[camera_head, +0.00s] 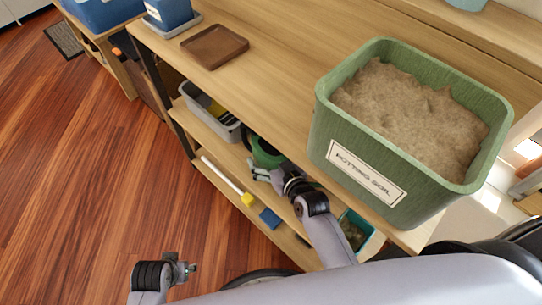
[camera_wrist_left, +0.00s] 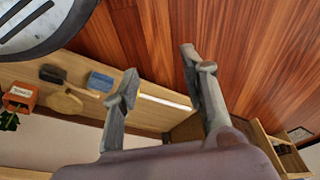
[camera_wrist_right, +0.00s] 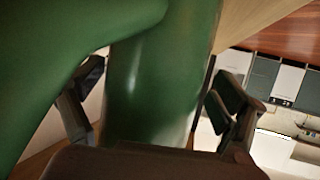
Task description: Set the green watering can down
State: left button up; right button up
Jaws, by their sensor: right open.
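The green watering can (camera_head: 267,154) stands on the middle shelf under the bench top, partly hidden by the bench edge and my right gripper. My right gripper (camera_head: 262,172) is at the can. In the right wrist view a smooth green part of the can (camera_wrist_right: 150,80) lies between its two open fingers (camera_wrist_right: 160,95); I cannot tell whether they touch it. My left gripper (camera_head: 184,269) is low over the floor at the bottom left. In the left wrist view its fingers (camera_wrist_left: 160,75) are apart with nothing between them.
A green potting soil tub (camera_head: 358,181) stands on the bench top, near a brown tray (camera_head: 214,46). A grey bin (camera_head: 209,112) shares the can's shelf. The lower shelf holds a blue block (camera_head: 270,218) and a yellow-headed tool (camera_head: 247,199). The wood floor (camera_head: 80,180) is clear.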

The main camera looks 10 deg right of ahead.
pick_arm(q)
notch_tip(320, 180, down, 6)
jog(key=s+p, duration=0.1)
jog(key=s, duration=0.1)
jog(key=shift+a+f+p, duration=0.15)
jog(key=shift+f+p, duration=0.05)
jog(key=shift+p, duration=0.15)
pick_arm(e)
jog(key=v, duration=0.7)
pick_arm(q)
jog(key=shift+s, duration=0.15)
pick_arm(e)
jog(key=shift+s, duration=0.15)
